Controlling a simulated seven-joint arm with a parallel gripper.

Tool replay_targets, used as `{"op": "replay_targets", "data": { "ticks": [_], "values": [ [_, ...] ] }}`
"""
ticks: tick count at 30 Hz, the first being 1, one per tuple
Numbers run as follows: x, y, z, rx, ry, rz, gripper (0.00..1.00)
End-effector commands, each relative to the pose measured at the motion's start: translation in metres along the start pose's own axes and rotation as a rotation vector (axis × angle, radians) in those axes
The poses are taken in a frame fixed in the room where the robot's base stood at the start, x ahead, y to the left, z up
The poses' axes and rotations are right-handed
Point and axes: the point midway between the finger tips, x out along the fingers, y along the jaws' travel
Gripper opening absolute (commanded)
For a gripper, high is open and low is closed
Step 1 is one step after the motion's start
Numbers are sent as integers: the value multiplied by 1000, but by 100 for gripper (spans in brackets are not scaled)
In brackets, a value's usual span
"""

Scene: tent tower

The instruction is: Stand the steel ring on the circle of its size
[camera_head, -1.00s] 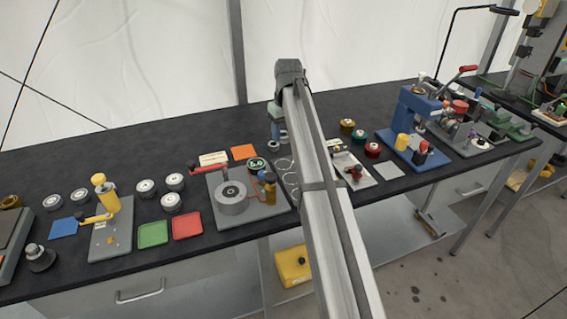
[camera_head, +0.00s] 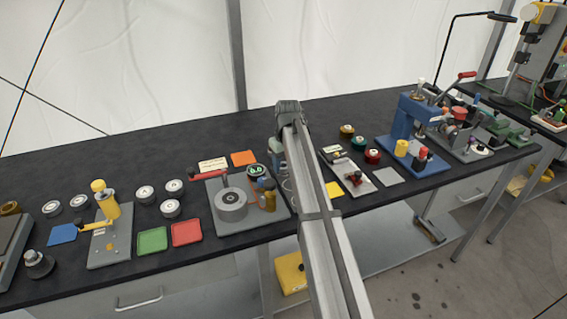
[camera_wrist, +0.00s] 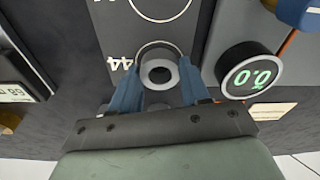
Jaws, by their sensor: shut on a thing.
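The steel ring (camera_wrist: 147,77) is a small grey ring with a dark hole. In the wrist view it sits between the two blue fingers of my gripper (camera_wrist: 158,73), which are shut on it. Below it is a dark plate with printed circles. The far arc of the circle marked 44 (camera_wrist: 157,43) shows just beyond the ring; the ring and fingers hide the rest. I cannot tell whether the ring touches the plate. A larger circle (camera_wrist: 160,20) lies further up. In the head view my arm hides the ring and most of the circles.
A round gauge with a green readout (camera_wrist: 249,78) stands close on the right in the wrist view. In the head view a grey fixture with a cylinder (camera_head: 231,205) stands left of my arm. A yellow square (camera_head: 333,189) and a tray (camera_head: 352,178) lie to the right.

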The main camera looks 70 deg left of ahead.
Motion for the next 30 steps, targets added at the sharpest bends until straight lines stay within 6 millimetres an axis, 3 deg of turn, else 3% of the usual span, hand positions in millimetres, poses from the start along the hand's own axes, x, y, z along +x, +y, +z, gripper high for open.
{"op": "replay_targets", "data": {
  "ticks": [8, 9, 16, 25, 30],
  "values": [
    [3, 0, 0, 0, 0, 0, 5],
    [3, 0, 0, 0, 0, 0, 48],
    [2, 0, 0, 0, 0, 0, 70],
    [0, 0, 0, 0, 0, 0, 71],
    [-15, 0, 0, 0, 0, 0, 71]
  ]
}}
